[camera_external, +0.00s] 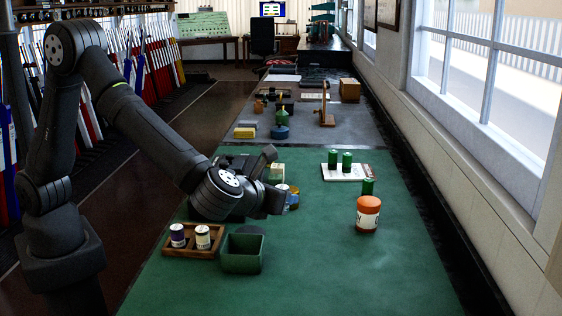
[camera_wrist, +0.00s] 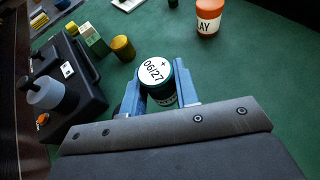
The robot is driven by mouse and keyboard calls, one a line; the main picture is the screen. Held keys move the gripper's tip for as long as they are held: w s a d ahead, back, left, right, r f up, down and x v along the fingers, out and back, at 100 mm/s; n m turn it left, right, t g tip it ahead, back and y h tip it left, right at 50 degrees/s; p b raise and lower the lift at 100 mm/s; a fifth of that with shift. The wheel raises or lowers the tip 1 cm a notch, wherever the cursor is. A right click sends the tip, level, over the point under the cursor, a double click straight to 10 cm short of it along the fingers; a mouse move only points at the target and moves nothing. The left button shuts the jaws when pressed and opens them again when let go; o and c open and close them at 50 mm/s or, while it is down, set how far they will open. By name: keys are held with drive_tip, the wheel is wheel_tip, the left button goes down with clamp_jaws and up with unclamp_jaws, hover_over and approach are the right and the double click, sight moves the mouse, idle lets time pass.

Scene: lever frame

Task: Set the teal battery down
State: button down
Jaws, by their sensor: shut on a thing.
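The teal battery (camera_wrist: 157,72) is between the two blue fingers of my gripper (camera_wrist: 160,88) in the wrist view. Its white top shows a plus sign and "06/27", with a teal rim around it. My gripper is shut on its sides. The battery looks about upright over the green mat; I cannot tell whether its base touches the mat. In the external view my gripper (camera_external: 284,198) is over the left-middle of the mat, and a white top shows just past it, partly hidden by the arm.
A wooden tray (camera_external: 191,253) holds two white-topped batteries, beside a green bin (camera_external: 242,254). An orange-lidded jar (camera_external: 368,214) and green cylinders (camera_external: 368,187) stand right. The front-right mat is clear.

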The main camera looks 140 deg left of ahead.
drive_tip(key=w+a+m+t, duration=0.3)
drive_tip(key=w+a+t, duration=0.1)
drive_tip(key=w, duration=1.1)
hover_over(371, 251)
wheel_tip(371, 251, down, 7)
drive_tip(key=shift+a+r, duration=0.1)
drive_tip(key=shift+r, duration=0.05)
drive_tip(key=shift+f, duration=1.95)
drive_tip(key=shift+f, duration=0.1)
drive_tip(key=c, duration=1.1)
unclamp_jaws()
